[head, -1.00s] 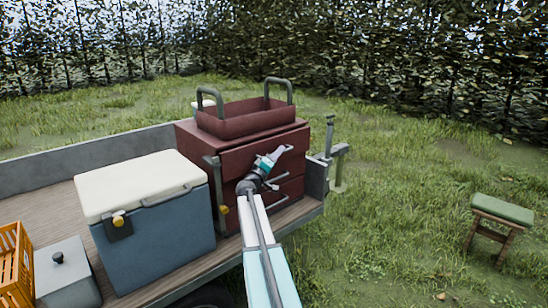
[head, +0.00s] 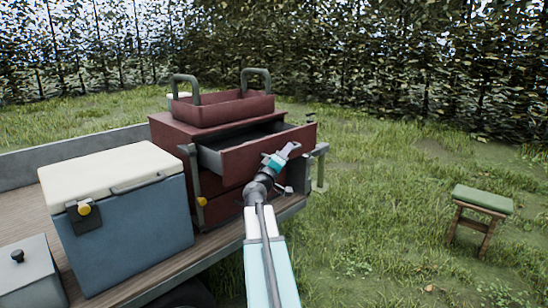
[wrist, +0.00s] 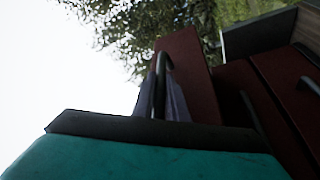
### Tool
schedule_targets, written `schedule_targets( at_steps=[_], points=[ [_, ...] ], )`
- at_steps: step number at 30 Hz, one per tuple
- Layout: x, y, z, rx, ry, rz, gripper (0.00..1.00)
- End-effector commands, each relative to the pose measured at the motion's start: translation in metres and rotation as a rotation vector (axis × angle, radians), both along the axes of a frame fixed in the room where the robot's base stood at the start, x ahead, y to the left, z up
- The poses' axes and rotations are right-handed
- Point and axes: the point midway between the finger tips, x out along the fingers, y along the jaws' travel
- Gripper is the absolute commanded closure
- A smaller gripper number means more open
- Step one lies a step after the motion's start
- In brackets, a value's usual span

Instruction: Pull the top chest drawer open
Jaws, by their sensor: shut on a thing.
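The red chest (head: 168,132) stands on the trailer bed in the head view. Its top drawer (head: 238,163) is pulled out toward the front right, and the grey inside shows behind its red front. My gripper (head: 290,149) is at the drawer front and hides the handle there. In the wrist view the drawer front (wrist: 186,55) stands beside the curved drawer handle (wrist: 160,82). My gripper (wrist: 160,100) is shut on this handle, with a finger on either side. The lower drawers look closed.
An open red tray (head: 225,112) with two grey handles sits on the chest. A blue cooler (head: 130,225) with a white lid stands to the left, beside a grey box (head: 28,275). A green-topped stool (head: 482,200) stands on open grass at the right.

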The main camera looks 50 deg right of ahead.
Motion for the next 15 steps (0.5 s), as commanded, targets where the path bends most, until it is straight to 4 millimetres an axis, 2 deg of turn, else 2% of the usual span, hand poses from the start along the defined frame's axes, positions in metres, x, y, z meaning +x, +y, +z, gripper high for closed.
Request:
schedule_targets(
  at_steps=[1,6,15],
  points=[
    [-0.018,-0.001,-0.002,-0.002,-0.005,-0.013,1.00],
    [-0.047,0.000,-0.001,-0.003,-0.005,-0.014,1.00],
    [-0.081,0.001,0.001,-0.003,-0.003,-0.015,1.00]
  ],
)
